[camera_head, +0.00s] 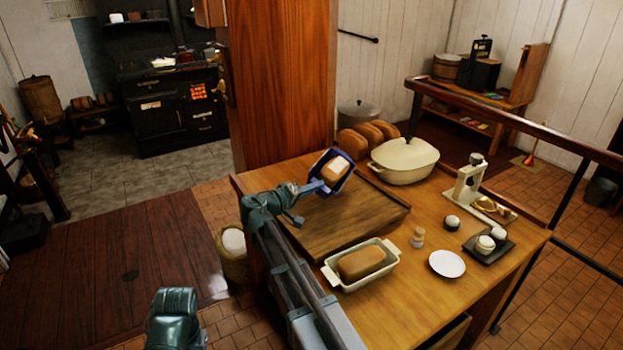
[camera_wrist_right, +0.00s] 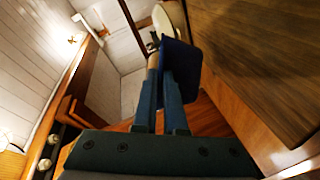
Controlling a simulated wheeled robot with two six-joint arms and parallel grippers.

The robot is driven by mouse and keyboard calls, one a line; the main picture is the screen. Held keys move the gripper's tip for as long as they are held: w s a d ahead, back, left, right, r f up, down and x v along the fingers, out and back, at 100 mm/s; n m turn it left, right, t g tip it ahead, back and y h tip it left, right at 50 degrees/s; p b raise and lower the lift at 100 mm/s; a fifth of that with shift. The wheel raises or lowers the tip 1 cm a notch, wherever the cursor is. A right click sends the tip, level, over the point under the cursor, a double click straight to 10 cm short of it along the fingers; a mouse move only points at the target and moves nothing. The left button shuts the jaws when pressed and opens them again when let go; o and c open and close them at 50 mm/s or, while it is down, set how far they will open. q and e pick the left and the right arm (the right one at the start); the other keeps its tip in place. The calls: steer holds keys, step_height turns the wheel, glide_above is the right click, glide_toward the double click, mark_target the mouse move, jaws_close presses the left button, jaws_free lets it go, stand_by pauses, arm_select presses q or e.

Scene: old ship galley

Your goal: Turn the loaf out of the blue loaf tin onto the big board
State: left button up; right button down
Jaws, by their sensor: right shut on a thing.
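My right gripper (camera_head: 316,187) is shut on the blue loaf tin (camera_head: 346,182), at its near side. The tin is tilted on its side, its open face turned towards the head camera. A brown loaf (camera_head: 335,169) with a pale patch shows inside it. The tin is held above the back part of the big board (camera_head: 345,228), whose top is bare. In the right wrist view the tin (camera_wrist_right: 185,62) is a dark blue shape at the fingertips (camera_wrist_right: 160,85), with the board (camera_wrist_right: 255,50) at the right. My left gripper's fingers are not in view.
A cream dish with a loaf (camera_head: 333,277) stands in front of the board. Several loaves (camera_head: 368,136) and a lidded cream pot (camera_head: 403,160) stand behind it. A wooden post (camera_head: 282,90) rises at the back left.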

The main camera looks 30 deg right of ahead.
steer(key=f+m+y, duration=0.1)
steer(key=m, duration=0.1)
steer(key=s+d+f+m+t+y, duration=0.1)
steer(key=m, duration=0.1)
steer(key=s+f+m+t+y, duration=0.1)
steer(key=f+m+y, duration=0.1)
steer(key=m, duration=0.1)
steer(key=shift+d+f, duration=0.1)
steer(key=shift+d, duration=0.1)
step_height(320, 180, down, 2)
steer(key=m+t+b, duration=0.1)
steer(key=m, duration=0.1)
steer(key=m+t+y+b, duration=0.1)
steer(key=m, duration=0.1)
steer(key=shift+s+d+f+t+y+b, duration=0.2)
steer(key=shift+t+y+b, duration=0.1)
steer(key=shift+t+b, duration=0.1)
steer(key=shift+w+a+f+m+t+y+b, duration=0.15)
steer(key=shift+m+t+y+b, duration=0.35)
steer(key=shift+m, duration=0.7)
step_height(320, 180, up, 6)
steer(key=w+a+p, duration=0.1)
steer(key=w+p, duration=0.1)
steer(key=p, duration=0.4)
steer(key=shift+a, duration=0.2)
